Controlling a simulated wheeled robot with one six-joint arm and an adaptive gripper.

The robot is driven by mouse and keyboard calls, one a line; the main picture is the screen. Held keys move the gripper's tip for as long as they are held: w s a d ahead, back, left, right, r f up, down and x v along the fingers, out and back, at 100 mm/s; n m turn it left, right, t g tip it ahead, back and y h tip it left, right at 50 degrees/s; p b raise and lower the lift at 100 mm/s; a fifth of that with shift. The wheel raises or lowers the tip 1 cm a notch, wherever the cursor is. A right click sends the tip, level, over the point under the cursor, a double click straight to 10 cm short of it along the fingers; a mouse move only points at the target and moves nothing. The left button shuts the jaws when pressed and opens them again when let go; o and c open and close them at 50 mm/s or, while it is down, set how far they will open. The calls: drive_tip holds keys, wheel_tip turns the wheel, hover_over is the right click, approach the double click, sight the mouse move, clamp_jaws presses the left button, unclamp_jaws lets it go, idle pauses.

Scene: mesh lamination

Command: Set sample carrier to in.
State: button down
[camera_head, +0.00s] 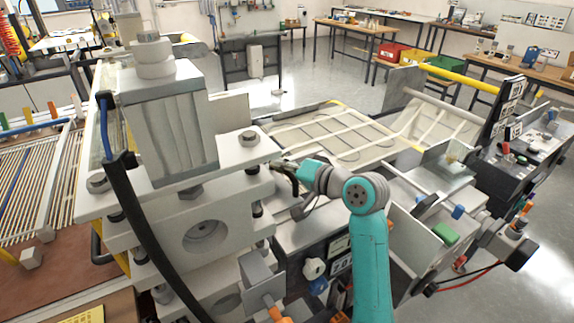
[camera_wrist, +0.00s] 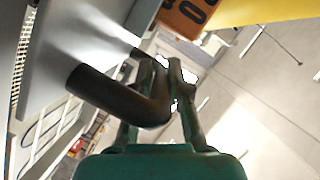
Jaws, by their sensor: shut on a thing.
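My gripper (camera_head: 287,173) reaches in from the right beside the large pale press block (camera_head: 170,130) in the head view. In the wrist view its two dark fingers (camera_wrist: 161,72) are closed on a black bent handle (camera_wrist: 110,94). The handle comes off a grey metal part (camera_wrist: 75,40) at the left. I take this handle to be the sample carrier's, but the carrier's body cannot be told apart. In the head view the fingers and handle are small and partly merge with the dark parts around them.
A wire-mesh belt bed (camera_head: 330,138) lies behind my gripper, with a yellow roller bar (camera_head: 455,78) at its right. A black hose (camera_head: 135,215) runs down the press front. Instruments and a green block (camera_head: 445,233) crowd the right. Open floor (camera_head: 310,75) lies beyond.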

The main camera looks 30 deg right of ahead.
drive_tip(key=shift+s+a, duration=0.1)
drive_tip(key=shift+a, duration=2.25)
drive_tip(key=c, duration=1.1)
unclamp_jaws()
drive_tip(key=shift+a, duration=0.15)
drive_tip(key=shift+c, duration=0.2)
drive_tip(key=shift+s+d, duration=0.3)
drive_tip(key=shift+s, duration=0.05)
drive_tip(key=v, duration=1.1)
drive_tip(key=shift+s+r, duration=0.1)
